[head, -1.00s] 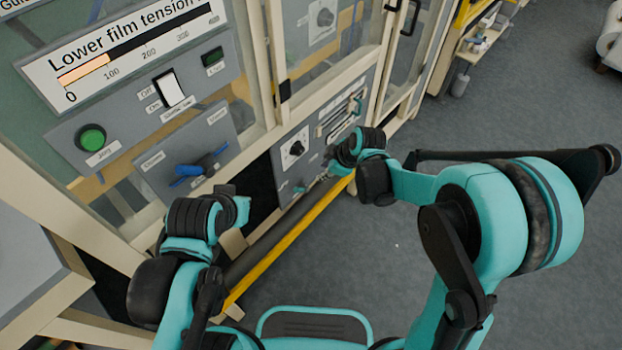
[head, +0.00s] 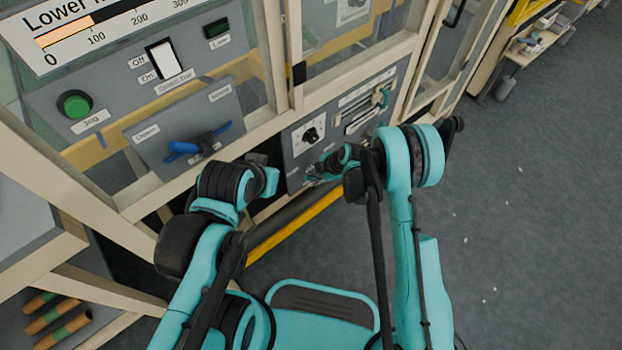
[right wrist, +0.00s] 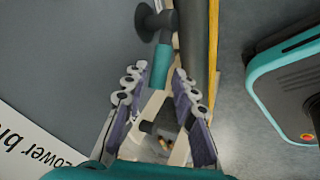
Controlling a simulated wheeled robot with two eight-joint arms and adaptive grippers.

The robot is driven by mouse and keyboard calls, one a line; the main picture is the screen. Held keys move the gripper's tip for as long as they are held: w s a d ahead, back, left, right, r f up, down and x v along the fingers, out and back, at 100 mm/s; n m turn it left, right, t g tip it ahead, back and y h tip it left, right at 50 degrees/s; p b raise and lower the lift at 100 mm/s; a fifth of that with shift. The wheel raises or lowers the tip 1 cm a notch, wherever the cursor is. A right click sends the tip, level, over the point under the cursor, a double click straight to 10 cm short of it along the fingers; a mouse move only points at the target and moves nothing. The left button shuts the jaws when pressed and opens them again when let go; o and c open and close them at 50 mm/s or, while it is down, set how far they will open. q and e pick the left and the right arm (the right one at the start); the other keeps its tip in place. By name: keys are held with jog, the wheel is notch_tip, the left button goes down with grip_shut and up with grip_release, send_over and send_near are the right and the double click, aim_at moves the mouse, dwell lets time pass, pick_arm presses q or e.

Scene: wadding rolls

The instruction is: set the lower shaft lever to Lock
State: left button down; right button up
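A lever with a teal grip (right wrist: 161,66) and a dark round hub shows at the top of the right wrist view. It lies along the panel, and its free end is between the fingertips of my right gripper (right wrist: 157,84). The two fingers are spread, with a visible gap to the grip. In the head view my right gripper (head: 327,167) is at the lower part of the grey control panel (head: 345,125), and it mostly hides the lever there. My left arm ends at its teal wrist (head: 268,183) near the machine frame; its fingers are not clear. No Lock label is readable.
A blue lever (head: 190,145) and a green button (head: 75,104) are at left. A yellow rail (head: 295,226) runs below the panel. The floor at right is open.

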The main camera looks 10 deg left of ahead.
jog(key=shift+x, duration=0.95)
grip_shut()
